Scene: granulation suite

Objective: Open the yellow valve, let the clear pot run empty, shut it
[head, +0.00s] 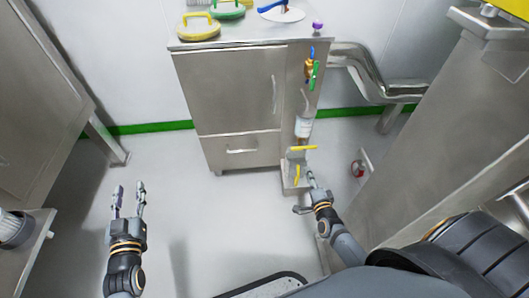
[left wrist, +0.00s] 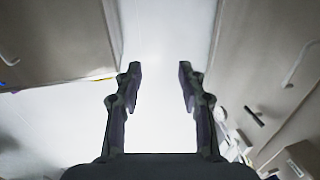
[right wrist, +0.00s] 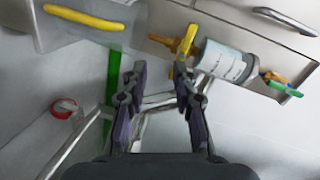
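The clear pot (head: 304,126) with a pale label hangs upright on the narrow panel at the cabinet's right. It also shows in the right wrist view (right wrist: 228,63), lying sideways in the picture. The yellow valve handle (head: 303,148) sits just below the pot and points across the pipe; it also shows in the right wrist view (right wrist: 186,40). My right gripper (right wrist: 160,70) is open and empty, with one fingertip overlapping the handle's end in the picture; contact cannot be told. In the head view it (head: 311,183) is below the handle. My left gripper (head: 129,188) is open and empty, far left.
A clear-sided receptacle with a yellow bar (head: 297,174) stands below the valve. A green-handled valve (head: 315,74) is above the pot. A red round item (head: 357,169) is to the right. Floor at left is clear.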

